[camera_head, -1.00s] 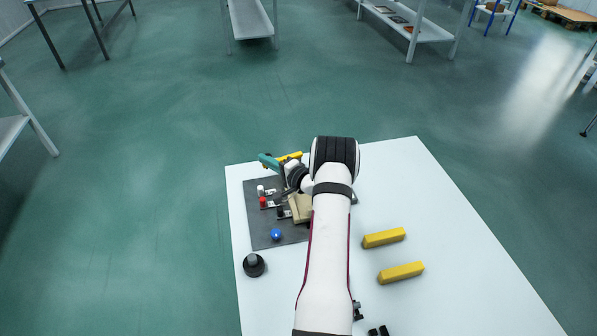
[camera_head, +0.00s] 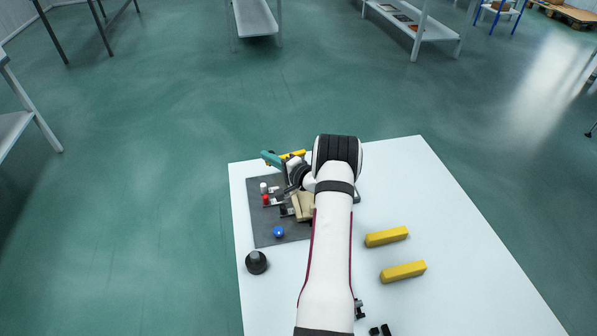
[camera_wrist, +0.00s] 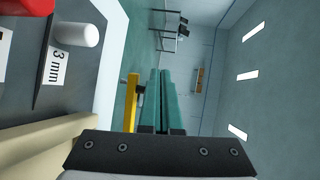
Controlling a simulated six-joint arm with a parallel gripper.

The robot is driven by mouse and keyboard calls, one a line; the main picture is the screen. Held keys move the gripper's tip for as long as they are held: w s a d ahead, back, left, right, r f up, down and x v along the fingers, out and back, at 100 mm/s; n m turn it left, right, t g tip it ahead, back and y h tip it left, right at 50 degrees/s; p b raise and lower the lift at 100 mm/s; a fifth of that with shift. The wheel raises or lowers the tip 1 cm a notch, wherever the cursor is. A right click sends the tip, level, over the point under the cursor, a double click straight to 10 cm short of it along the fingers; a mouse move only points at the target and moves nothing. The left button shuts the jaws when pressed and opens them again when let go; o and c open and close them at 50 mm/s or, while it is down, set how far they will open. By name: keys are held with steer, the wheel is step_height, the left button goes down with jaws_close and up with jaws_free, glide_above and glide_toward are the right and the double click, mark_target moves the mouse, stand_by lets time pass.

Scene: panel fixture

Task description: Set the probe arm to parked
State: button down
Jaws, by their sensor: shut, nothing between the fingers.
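My gripper (camera_head: 267,155) is at the far left corner of the table, above the far end of the dark grey panel (camera_head: 264,224). Its two teal fingers are shut together with nothing between them; they also show in the wrist view (camera_wrist: 161,80). A yellow bar (camera_head: 294,154), which may be the probe arm, is beside the fingers. In the wrist view the yellow bar (camera_wrist: 132,104) is just left of the fingers; I cannot tell whether they touch. Its base and any parked marking are hidden by my wrist and arm.
The panel carries a white peg (camera_head: 263,187) labelled 3 mm, a red peg (camera_head: 266,199), a blue ball knob (camera_head: 279,232) and a beige block (camera_head: 304,207). A black knob (camera_head: 256,263) stands in front. Two yellow blocks (camera_head: 387,237) (camera_head: 403,272) lie right of my arm.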

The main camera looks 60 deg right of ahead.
steer(key=s+a+r, duration=0.2)
steer(key=s+a, duration=0.7)
steer(key=s+d+m+h, duration=0.1)
steer(key=s, duration=0.1)
steer(key=s+d+m+h, duration=0.1)
steer(key=s, duration=0.1)
steer(key=s+d+g+h, duration=0.1)
steer(key=s, duration=0.1)
steer(key=shift+s+d+r+m+h, duration=0.1)
steer(key=shift+d+r+m+h, duration=0.05)
steer(key=shift+d+m+h, duration=0.2)
steer(key=x, duration=1.4)
steer(key=shift+a, duration=0.2)
steer(key=shift+x, duration=1.05)
steer(key=shift+a, duration=0.15)
steer(key=shift+a, duration=0.1)
